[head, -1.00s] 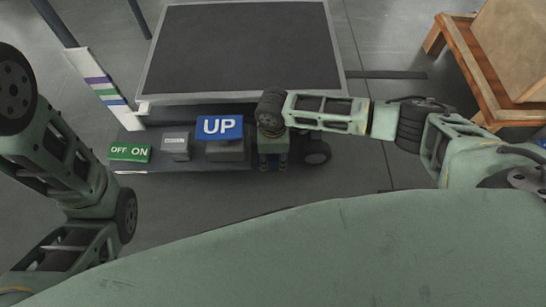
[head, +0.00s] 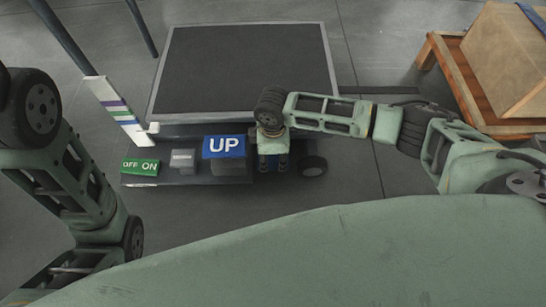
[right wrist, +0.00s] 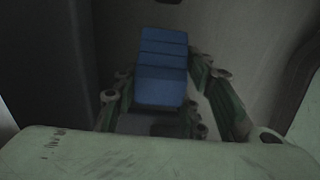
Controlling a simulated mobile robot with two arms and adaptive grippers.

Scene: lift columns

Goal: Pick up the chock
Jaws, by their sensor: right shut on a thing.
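The chock (right wrist: 163,68) appears in the right wrist view as a blue, ridged block. It sits between the two fingers of my right gripper (right wrist: 165,100), which is shut on it. In the head view my right gripper (head: 273,162) points down at the front of the lift, just right of the blue UP sign. The chock is hidden there under the gripper and wrist. I cannot tell whether it touches the floor. My left arm shows at the left edge of the head view, but its gripper is not visible.
The lift platform (head: 245,70) stands behind the gripper. Its front holds the blue UP sign (head: 223,147), a grey box (head: 182,158) and a green OFF/ON switch (head: 140,167). A dark wheel (head: 314,166) is right beside the gripper. A wooden crate (head: 505,60) sits on a stand at right.

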